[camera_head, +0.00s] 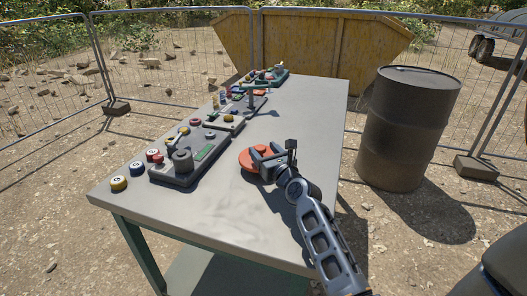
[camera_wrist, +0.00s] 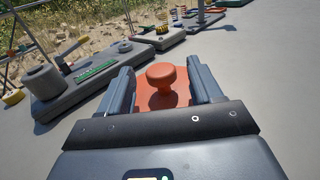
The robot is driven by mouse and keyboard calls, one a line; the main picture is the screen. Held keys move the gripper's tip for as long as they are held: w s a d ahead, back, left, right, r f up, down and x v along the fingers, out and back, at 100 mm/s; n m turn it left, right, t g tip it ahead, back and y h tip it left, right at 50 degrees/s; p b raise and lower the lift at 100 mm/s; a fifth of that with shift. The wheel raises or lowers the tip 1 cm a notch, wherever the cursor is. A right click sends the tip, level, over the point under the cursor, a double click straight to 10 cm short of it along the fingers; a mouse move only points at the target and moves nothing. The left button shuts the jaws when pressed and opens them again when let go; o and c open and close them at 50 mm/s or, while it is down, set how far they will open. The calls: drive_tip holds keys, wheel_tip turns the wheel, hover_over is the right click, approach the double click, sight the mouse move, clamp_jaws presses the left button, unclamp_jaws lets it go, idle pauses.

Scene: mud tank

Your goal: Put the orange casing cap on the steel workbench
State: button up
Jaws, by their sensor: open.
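The orange casing cap (camera_head: 247,159) lies on the steel workbench (camera_head: 215,225), near the middle of its top. In the wrist view the cap (camera_wrist: 168,80) shows a round knob on a wider orange base. My gripper (camera_head: 265,158) is at the cap, low over the bench top. In the wrist view my gripper (camera_wrist: 165,88) is open, with one finger on each side of the knob and gaps between the fingers and the knob. Part of the cap's base is hidden by my gripper.
Grey devices (camera_head: 185,165) with knobs and small coloured parts line the bench's left edge. A rusty barrel (camera_head: 405,130) stands right of the bench. The bench's near part is clear.

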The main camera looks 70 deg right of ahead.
drive_tip(key=b+v, duration=0.1)
drive_tip(key=v, duration=0.8)
drive_tip(key=shift+s+a+f, duration=0.1)
drive_tip(key=shift+s+a, duration=0.1)
drive_tip(key=shift+s, duration=0.05)
drive_tip(key=shift+v, duration=0.8)
